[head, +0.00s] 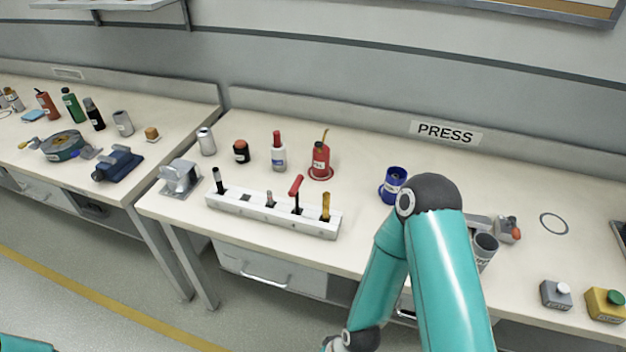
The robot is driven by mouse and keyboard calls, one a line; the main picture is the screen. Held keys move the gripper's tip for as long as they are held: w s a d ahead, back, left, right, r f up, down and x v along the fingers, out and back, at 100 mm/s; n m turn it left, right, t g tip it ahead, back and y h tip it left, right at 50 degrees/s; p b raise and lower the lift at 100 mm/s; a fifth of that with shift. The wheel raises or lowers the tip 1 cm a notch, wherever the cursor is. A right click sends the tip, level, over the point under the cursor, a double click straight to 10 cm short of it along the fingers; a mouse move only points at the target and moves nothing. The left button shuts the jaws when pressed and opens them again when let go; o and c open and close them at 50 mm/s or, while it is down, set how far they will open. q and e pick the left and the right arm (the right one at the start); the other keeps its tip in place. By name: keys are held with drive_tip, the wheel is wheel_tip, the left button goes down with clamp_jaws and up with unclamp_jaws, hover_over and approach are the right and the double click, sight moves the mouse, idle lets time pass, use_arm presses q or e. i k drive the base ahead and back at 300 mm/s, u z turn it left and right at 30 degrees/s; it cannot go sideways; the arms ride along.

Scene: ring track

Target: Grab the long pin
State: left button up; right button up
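A white rack (272,213) with a row of sockets stands near the front edge of the bench. From left to right it holds a dark pin with a grey top (218,180), a short pinkish pin (269,199), a red-handled tool (296,192) and a brass-coloured pin (326,206). One square socket appears empty. I cannot tell for certain which of these is the long pin. My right arm rises at the lower right and bends down past the bench front; its gripper is out of the picture. My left gripper is also out of view.
Behind the rack stand a red oil can (321,160), a glue-like bottle (278,152) and a grey can (206,141). A grey clamp-like block (181,178) is left of it. A blue spool (394,184) and a grey cup (484,251) flank my right elbow.

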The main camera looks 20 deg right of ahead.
sight(269, 196)
drive_tip(key=z, duration=0.05)
drive_tip(key=i, duration=0.4)
drive_tip(key=z, duration=0.2)
drive_tip(key=k, duration=0.9)
drive_tip(key=z, duration=0.05)
drive_tip(key=i, duration=1.05)
drive_tip(key=z, duration=2.4)
